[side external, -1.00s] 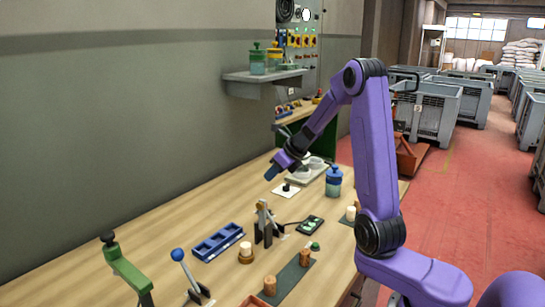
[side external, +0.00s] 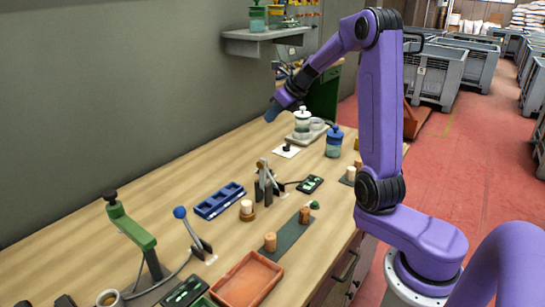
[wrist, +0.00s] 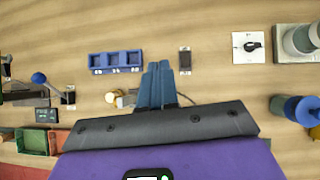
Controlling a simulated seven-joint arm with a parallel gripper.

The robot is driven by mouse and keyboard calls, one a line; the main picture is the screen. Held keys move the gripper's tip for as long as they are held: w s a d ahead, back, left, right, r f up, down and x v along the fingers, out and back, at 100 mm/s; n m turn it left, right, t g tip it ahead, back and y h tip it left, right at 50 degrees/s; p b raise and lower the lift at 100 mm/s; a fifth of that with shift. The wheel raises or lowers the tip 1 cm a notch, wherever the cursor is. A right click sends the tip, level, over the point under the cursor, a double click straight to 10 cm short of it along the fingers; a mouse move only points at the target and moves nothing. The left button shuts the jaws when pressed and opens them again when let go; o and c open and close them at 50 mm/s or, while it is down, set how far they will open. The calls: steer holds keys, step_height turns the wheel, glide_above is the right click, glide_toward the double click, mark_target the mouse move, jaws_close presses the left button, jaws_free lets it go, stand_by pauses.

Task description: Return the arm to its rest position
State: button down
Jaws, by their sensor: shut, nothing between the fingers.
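My gripper (side external: 271,113) is at the end of the purple arm, raised above the far half of the wooden bench (side external: 150,195) in the side external view. Its blue fingers are together and hold nothing. In the wrist view the closed fingers (wrist: 158,75) point over bare wood between the blue three-slot tray (wrist: 117,62) and a small dark device (wrist: 185,60).
A white jar (side external: 302,122) and a blue bottle (side external: 334,142) stand at the far end. A wall shelf (side external: 262,37) hangs behind my gripper. A green lever (side external: 130,228), a blue-knobbed lever (side external: 192,232) and an orange tray (side external: 247,281) are nearer.

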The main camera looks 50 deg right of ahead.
steer(key=s+a+f+n+g+y, duration=0.1)
steer(key=s+a+n+g, duration=0.3)
steer(key=a+n, duration=0.75)
steer(key=s+a+f+n+g+y, duration=0.1)
steer(key=s+a+n+y, duration=0.1)
steer(key=s+a+n, duration=0.7)
steer(key=s+a+f+n+g+h, duration=0.1)
steer(key=s+n, duration=1)
steer(key=n, duration=0.2)
steer(key=s+a+f+n+g+h, duration=0.1)
steer(key=s+a+f+n+h, duration=0.1)
steer(key=s+n, duration=0.9)
steer(key=n, duration=0.3)
steer(key=shift+s+a+h, duration=0.15)
steer(key=shift+h, duration=0.15)
